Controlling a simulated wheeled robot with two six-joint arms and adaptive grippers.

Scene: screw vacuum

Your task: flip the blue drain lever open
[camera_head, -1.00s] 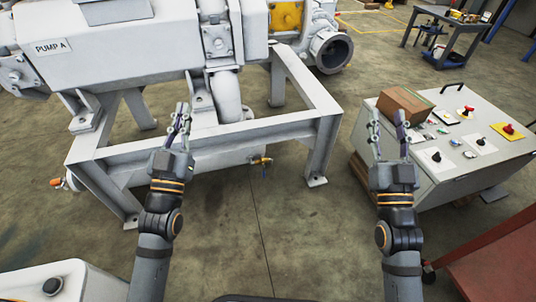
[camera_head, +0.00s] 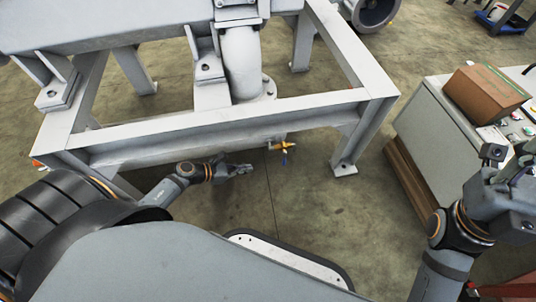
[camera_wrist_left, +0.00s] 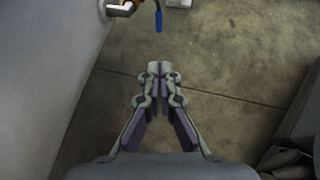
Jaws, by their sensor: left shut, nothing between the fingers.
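The blue drain lever (camera_head: 285,160) hangs down from a small brass valve (camera_head: 283,146) under the front beam of the pump frame. In the left wrist view the blue lever (camera_wrist_left: 158,18) is at the top, pointing down, with part of the brass valve (camera_wrist_left: 120,9) beside it. My left gripper (camera_head: 247,169) is to the left of the lever, apart from it. The left wrist view shows its fingertips (camera_wrist_left: 159,67) together, with nothing between them and a gap of floor to the lever. My right gripper (camera_head: 505,155) is at the right edge; its jaw opening is unclear.
The grey pump frame (camera_head: 220,128) spans above the valve, with a leg (camera_head: 350,150) to its right. A control cabinet (camera_head: 433,130) carrying a cardboard box (camera_head: 487,94) stands at the right. The floor (camera_head: 305,200) below the valve is clear.

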